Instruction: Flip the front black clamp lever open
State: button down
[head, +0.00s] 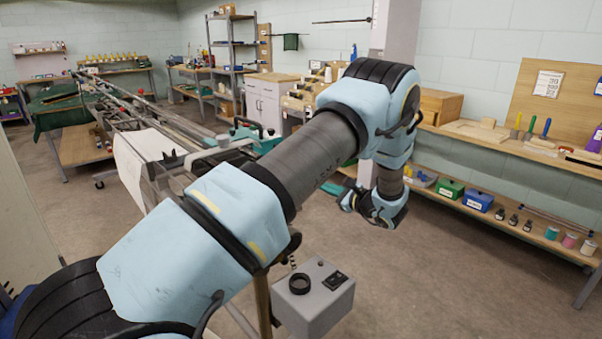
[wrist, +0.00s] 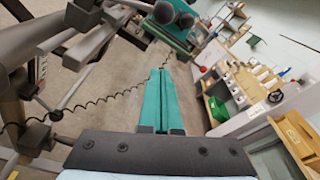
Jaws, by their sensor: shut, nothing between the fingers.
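My gripper shows in the wrist view as two long teal fingers (wrist: 160,72), side by side and shut, with nothing between them. In the head view its teal fingertips (head: 331,187) point left, partly hidden behind my arm. A teal machine head (head: 262,137) with a dark handle-like bar on top stands at the near end of the long frame. In the wrist view, dark rounded parts (wrist: 174,14) on a teal body lie beyond the fingertips, apart from them. I cannot tell which dark part is the front clamp lever.
The long metal frame (head: 150,125) runs back to the left. A grey control box (head: 313,297) stands low in front. A coiled black cable (wrist: 100,101) crosses left of my fingers. A shelf bench (head: 480,150) lines the right wall. Floor between is clear.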

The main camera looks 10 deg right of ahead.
jog(key=w+a+r+p, duration=0.2)
jog(key=w+a+p, duration=0.3)
jog(key=w+p, duration=0.1)
jog(key=shift+w+a+p, duration=0.3)
jog(key=shift+w+a, duration=0.05)
jog(key=shift+w, duration=0.25)
jog(key=shift+r+b, duration=0.2)
jog(key=shift+b, duration=0.6)
jog(key=shift+r+n+b, duration=0.25)
jog(key=shift+n+b, duration=0.05)
jog(key=shift+b, duration=0.05)
